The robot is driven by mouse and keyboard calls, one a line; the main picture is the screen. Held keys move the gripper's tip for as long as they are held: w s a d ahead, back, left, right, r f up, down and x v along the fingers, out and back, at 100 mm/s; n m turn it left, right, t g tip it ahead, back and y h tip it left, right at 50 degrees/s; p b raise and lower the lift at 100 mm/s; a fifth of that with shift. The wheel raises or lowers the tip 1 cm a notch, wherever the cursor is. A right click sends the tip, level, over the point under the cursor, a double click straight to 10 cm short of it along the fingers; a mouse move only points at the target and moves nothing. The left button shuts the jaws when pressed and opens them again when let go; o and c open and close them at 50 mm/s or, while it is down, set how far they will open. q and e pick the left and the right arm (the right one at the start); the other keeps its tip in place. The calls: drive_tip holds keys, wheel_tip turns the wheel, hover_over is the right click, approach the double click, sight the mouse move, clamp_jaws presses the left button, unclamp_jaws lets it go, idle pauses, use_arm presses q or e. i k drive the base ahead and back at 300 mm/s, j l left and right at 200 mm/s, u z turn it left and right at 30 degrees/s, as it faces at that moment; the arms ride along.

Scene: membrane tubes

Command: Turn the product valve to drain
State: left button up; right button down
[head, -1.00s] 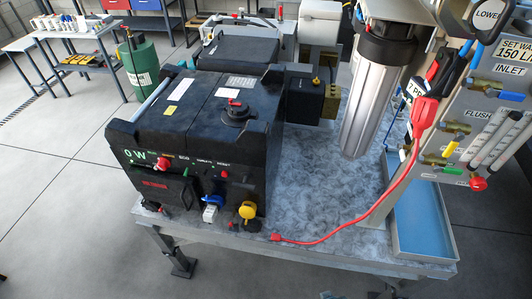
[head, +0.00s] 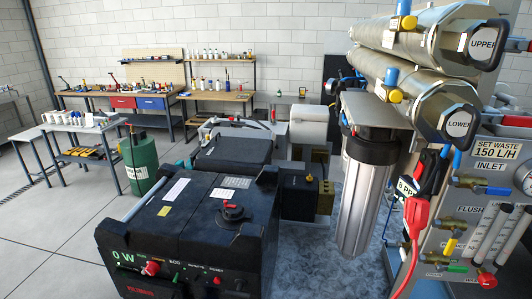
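Neither of my grippers is in view. A valve panel (head: 484,194) stands at the right, with labels reading "SET WASTE 150 L/H", "INLET" and "FLUSH". A blue part (head: 525,180) is cut off at the right edge. I cannot read a label for the product valve, so I cannot tell which valve it is. Two metal membrane tubes, labelled "UPPER" (head: 482,43) and "LOWER" (head: 458,124), lie above the panel.
A black generator (head: 195,230) reading "0 W" fills the lower middle. A silver filter housing (head: 364,205) hangs right of it. A green cylinder (head: 140,163) and workbenches (head: 215,96) stand behind. Open floor (head: 50,235) lies at the left.

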sight(440, 268)
drive_tip(key=z, duration=1.65)
